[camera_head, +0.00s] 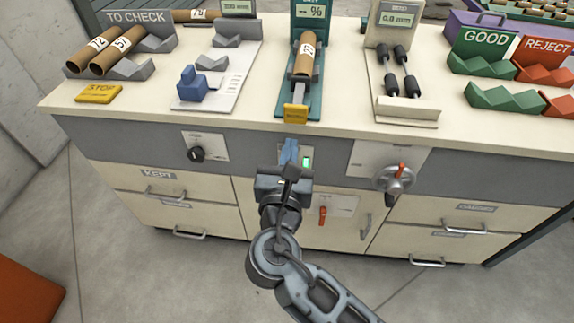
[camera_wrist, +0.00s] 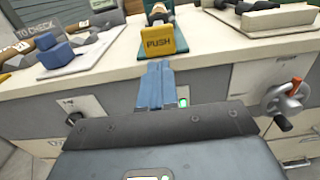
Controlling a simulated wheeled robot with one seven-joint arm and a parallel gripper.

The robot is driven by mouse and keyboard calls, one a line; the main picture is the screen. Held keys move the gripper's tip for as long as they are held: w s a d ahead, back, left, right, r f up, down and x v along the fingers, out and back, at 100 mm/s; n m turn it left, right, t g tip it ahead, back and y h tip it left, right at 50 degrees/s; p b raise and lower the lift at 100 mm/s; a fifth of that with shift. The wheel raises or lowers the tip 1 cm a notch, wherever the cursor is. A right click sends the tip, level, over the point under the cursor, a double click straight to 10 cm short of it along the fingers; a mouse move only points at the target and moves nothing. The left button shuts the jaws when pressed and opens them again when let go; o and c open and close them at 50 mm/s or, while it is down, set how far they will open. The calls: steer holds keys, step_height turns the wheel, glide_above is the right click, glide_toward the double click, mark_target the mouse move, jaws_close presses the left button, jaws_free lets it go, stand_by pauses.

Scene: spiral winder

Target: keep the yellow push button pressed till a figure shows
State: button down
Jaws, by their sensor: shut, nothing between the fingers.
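The yellow push button (camera_head: 295,113) stands at the front of the teal tester (camera_head: 288,92), near the counter edge. It also shows in the wrist view (camera_wrist: 158,42), marked PUSH. The tester's display (camera_head: 311,11) shows dashes and a % sign, no figure. A brown tube with a white label (camera_head: 305,62) lies on the tester behind the button. My gripper (camera_head: 289,143) is shut and empty, its blue fingers together. In the wrist view the fingertips (camera_wrist: 158,65) appear just below the button, in front of the counter, apart from it.
Left of the tester is a white plate with a blue block (camera_head: 193,84); right is a gauge stand with black rollers (camera_head: 391,86). A handwheel (camera_head: 394,178) juts from the cabinet front to the right, a black knob (camera_head: 196,154) to the left.

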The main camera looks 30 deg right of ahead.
mark_target(296, 119)
steer(key=x, duration=0.6)
steer(key=shift+w+d, duration=0.25)
steer(key=shift+w, duration=0.05)
